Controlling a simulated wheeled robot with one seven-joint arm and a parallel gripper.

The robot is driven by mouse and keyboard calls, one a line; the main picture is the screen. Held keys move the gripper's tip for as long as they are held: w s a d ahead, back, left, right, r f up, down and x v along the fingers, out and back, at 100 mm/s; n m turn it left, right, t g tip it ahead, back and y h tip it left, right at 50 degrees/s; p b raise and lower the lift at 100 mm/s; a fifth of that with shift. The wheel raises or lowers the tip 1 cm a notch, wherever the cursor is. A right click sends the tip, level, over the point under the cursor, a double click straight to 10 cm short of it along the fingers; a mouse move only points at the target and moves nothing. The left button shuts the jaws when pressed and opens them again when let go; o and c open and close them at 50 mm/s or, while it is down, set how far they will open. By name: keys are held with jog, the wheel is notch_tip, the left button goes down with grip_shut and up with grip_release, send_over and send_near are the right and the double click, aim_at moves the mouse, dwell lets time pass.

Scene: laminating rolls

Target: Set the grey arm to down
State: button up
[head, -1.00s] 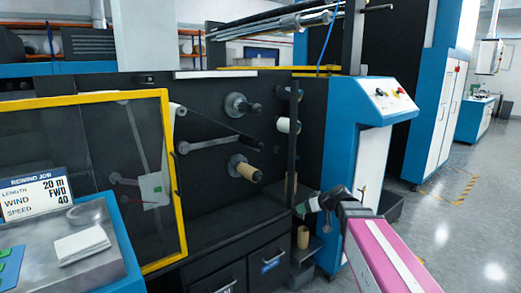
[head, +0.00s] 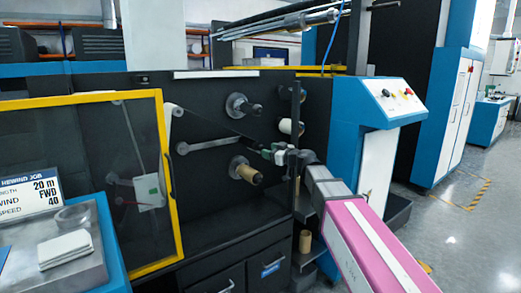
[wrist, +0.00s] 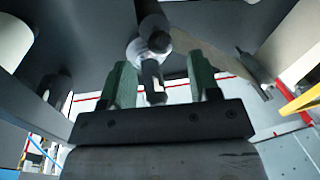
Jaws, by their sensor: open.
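The grey arm (head: 205,143) is on the black machine face in the head view. It runs nearly level from a round end at the left, rising slightly to the right. My gripper is open, with green fingers. In the wrist view, my gripper (wrist: 163,85) has a round grey metal end with a short peg (wrist: 152,75) between and beyond its two fingers, with gaps at both sides. I cannot tell whether this peg belongs to the grey arm.
A brown core (head: 247,174) sits on a spindle below the grey arm, and a black spindle (head: 243,106) is above it. A white roller (head: 287,126) is close by at the right. A yellow-framed guard (head: 170,190) stands at the left.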

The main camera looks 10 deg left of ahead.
aim_at(261, 148)
jog(key=x, duration=0.6)
grip_shut()
notch_tip(261, 148, down, 7)
jog(key=m, duration=0.3)
jog(key=shift+s+a+t, duration=0.25)
jog(key=shift+s+t, duration=0.05)
jog(key=shift+s, duration=0.1)
jog(key=shift+f, duration=0.1)
grip_release()
